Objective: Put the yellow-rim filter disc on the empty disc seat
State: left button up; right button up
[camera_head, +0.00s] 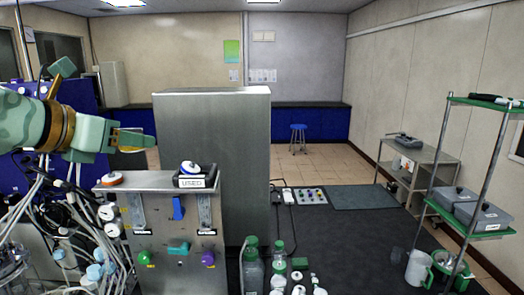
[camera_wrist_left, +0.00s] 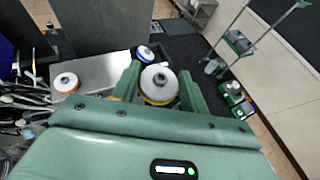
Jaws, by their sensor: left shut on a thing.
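My left gripper (camera_head: 133,138) is shut on the yellow-rim filter disc, above the top of the steel cabinet (camera_head: 150,180). In the left wrist view, the disc (camera_wrist_left: 158,80) is white with a grey hub and a yellow rim, held between the two green fingers (camera_wrist_left: 158,90). In the head view, the fingers mostly hide it. An orange-rim disc (camera_head: 112,178) rests on the cabinet's left end. A blue-rim disc (camera_head: 190,167) sits on a dark tray marked USED (camera_head: 196,183) at the right. I cannot make out the empty disc seat. My right gripper is not in view.
A tall steel block (camera_head: 213,150) stands behind the cabinet. Tubes and cables (camera_head: 60,220) crowd the left. Green-capped bottles (camera_head: 254,265) stand at lower middle. A shelf rack (camera_head: 480,170) is at the right. The cabinet top between the two resting discs looks clear.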

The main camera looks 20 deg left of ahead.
pick_arm(q)
jog(key=shift+a+m+h, duration=0.15)
jog(key=shift+m+h, duration=0.45)
